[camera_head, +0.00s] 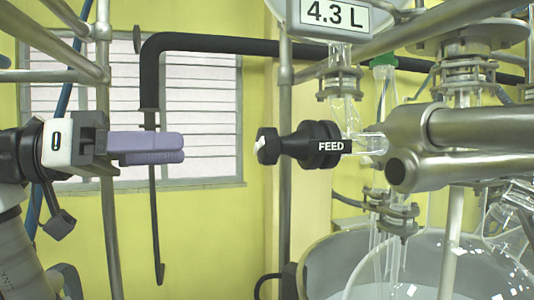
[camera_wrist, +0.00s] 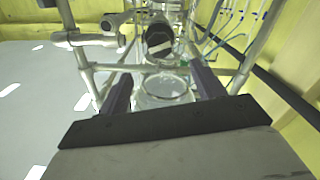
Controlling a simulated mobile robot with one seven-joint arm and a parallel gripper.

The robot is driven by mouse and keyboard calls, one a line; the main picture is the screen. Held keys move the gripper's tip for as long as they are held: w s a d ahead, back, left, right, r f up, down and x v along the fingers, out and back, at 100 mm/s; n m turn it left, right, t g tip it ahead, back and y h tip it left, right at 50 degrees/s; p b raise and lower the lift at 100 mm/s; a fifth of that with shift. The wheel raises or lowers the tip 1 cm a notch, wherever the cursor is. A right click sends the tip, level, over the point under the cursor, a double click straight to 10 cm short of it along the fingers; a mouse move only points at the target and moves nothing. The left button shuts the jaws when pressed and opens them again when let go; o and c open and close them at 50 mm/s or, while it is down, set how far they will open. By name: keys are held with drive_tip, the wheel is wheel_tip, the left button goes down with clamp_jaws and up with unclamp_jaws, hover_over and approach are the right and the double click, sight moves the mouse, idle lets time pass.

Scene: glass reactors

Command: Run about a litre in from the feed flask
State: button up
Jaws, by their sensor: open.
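The black feed valve (camera_head: 318,147), lettered FEED, points left from the glass neck under the level display (camera_head: 335,13), which reads 4.3 L. Its black knob (camera_head: 268,146) faces my gripper. In the wrist view the knob (camera_wrist: 159,42) shows a pale bar, nearly level and slightly tilted. My gripper (camera_head: 184,148) has purple fingers and stands left of the knob at about its height, with a clear gap between them. In the wrist view the fingers are spread and empty (camera_wrist: 161,70), with the knob beyond and between them. The display hides the feed flask's upper part.
Metal frame posts (camera_head: 285,170) and a thick metal clamp arm (camera_head: 440,135) surround the valve. Below right is a large glass vessel (camera_head: 345,245). A black pipe (camera_head: 230,43) runs along the yellow wall behind. The space between gripper and knob is free.

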sight(259, 149)
drive_tip(key=w+d+m+p, duration=0.1)
drive_tip(key=d, duration=0.3)
drive_tip(key=w+d+m+p, duration=0.1)
drive_tip(key=w+d, duration=0.1)
drive_tip(key=d, duration=0.2)
drive_tip(key=w+d+m+p, duration=0.1)
drive_tip(key=d+m, duration=0.1)
drive_tip(key=d, duration=0.2)
drive_tip(key=shift+w+d, duration=0.15)
drive_tip(key=shift+d, duration=0.25)
drive_tip(key=c, duration=1)
drive_tip(key=shift+f, duration=0.1)
